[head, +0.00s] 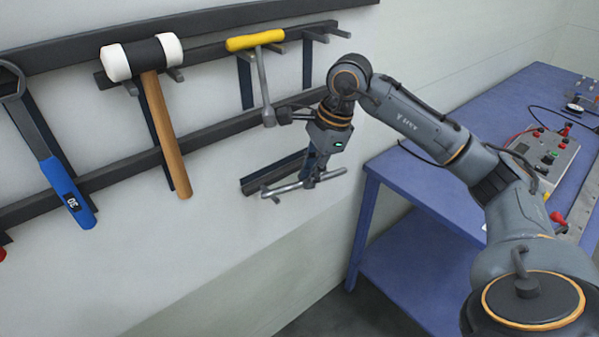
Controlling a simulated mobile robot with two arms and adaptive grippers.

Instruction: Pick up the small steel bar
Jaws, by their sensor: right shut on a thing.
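The small steel bar (283,189) is a thin grey rod, lying nearly level with its right end a little higher. My right gripper (309,181) points down and is shut on the bar near its middle, with the bar sticking out on both sides. The bar is in front of a short dark bracket (262,178) on the wall; I cannot tell whether the two touch. My left gripper is not in view.
A yellow-handled T-shaped tool (256,40), a white-headed mallet (168,120) and a blue-handled wrench (62,185) hang on dark wall rails. The T-tool is close to my right wrist. A blue workbench (425,190) with a control box (541,150) stands right.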

